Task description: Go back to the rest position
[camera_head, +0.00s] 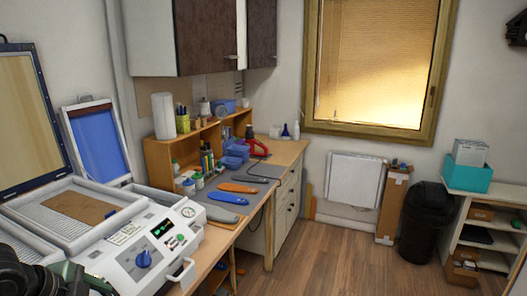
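Neither of my grippers shows clearly in the head view. Dark, rounded parts with a greenish piece (85,281) fill the lower left corner and are cut off by the frame. I cannot tell whether they belong to my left arm, and no fingertips show there. Nothing of my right arm is in view. The white forming machine (150,250) stands at the left, with its lid up and a brown sheet (83,207) lying on its bed. An orange insole (238,188) and a blue insole (228,198) lie on the grey mat (262,180) on the bench.
A wooden shelf (160,160) with bottles and jars stands along the back of the bench. A black bin (427,222), a cardboard box (392,205) and a white shelf unit (498,205) stand at the right. The wooden floor (345,262) in between is clear.

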